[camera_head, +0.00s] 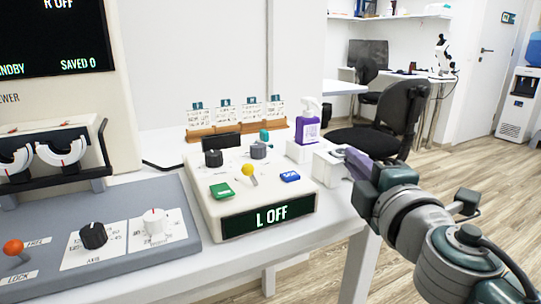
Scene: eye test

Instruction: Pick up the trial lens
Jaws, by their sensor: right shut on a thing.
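My right gripper (347,160) reaches in from the right to a small white stand (328,167) at the right edge of the table. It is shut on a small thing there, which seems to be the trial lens. The fingers and the stand hide most of it, so its outline cannot be made out. I cannot tell whether it still touches the stand. My left gripper is not in view.
A control box (262,218) reading "L OFF" stands left of the stand. A purple pump bottle (307,126) is close behind the gripper. Card holders (200,135) line the back. A grey console (95,225) fills the left. Open floor lies right of the table.

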